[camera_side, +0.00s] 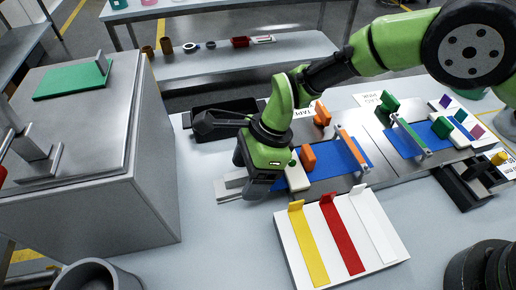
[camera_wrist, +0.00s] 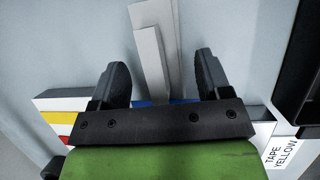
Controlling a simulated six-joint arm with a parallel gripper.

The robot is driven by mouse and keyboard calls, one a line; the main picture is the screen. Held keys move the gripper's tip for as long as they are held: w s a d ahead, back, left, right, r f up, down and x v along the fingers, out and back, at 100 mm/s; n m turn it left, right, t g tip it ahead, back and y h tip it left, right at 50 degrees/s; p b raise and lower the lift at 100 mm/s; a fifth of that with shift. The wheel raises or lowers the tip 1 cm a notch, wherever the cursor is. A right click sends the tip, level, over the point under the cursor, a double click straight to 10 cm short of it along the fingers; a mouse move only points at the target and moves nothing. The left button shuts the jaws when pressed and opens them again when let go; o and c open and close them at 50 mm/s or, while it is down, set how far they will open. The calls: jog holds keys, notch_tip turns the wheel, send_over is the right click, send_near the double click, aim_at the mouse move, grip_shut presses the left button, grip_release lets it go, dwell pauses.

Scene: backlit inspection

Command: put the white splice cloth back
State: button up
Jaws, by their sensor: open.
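The white splice cloth (camera_side: 373,225) appears as a white strip with an upright tab, lying in the right lane of a white tray (camera_side: 285,256). Beside it lie a red strip (camera_side: 342,235) and a yellow strip (camera_side: 309,245). My gripper (camera_side: 243,188) is open, pointing down left of and behind the tray. It is low over a pale grey stepped bar (camera_side: 229,188). In the wrist view the bar (camera_wrist: 150,60) shows between and beyond my open fingers (camera_wrist: 160,65), with nothing clamped. The tray (camera_wrist: 50,97) shows at the left there, partly hidden.
Blue mats with orange (camera_side: 352,148) and green (camera_side: 411,136) fixtures lie right of my gripper. A large grey metal cabinet (camera_side: 85,160) stands at left. A black tray (camera_side: 225,106) is behind. A TAPE YELLOW label (camera_wrist: 283,152) shows in the wrist view.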

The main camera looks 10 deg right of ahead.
jog(key=v, duration=1.1)
jog(key=shift+r, duration=0.15)
jog(key=shift+d, duration=0.1)
jog(key=s+d+r+n+t, duration=0.2)
jog(key=d+r+n+t, duration=0.3)
jog(key=d+r, duration=0.9)
jog(key=s+d+r+n+t+h, duration=0.1)
jog(key=s+d+r+n, duration=0.1)
jog(key=s+d+n, duration=0.2)
jog(key=s+d+r+n+t+h, duration=0.1)
jog(key=s+d+n, duration=0.4)
jog(key=s, duration=0.6)
jog(key=shift+s+d+r+t+h, duration=0.3)
jog(key=shift+d+r+t, duration=0.4)
jog(key=shift+r, duration=0.4)
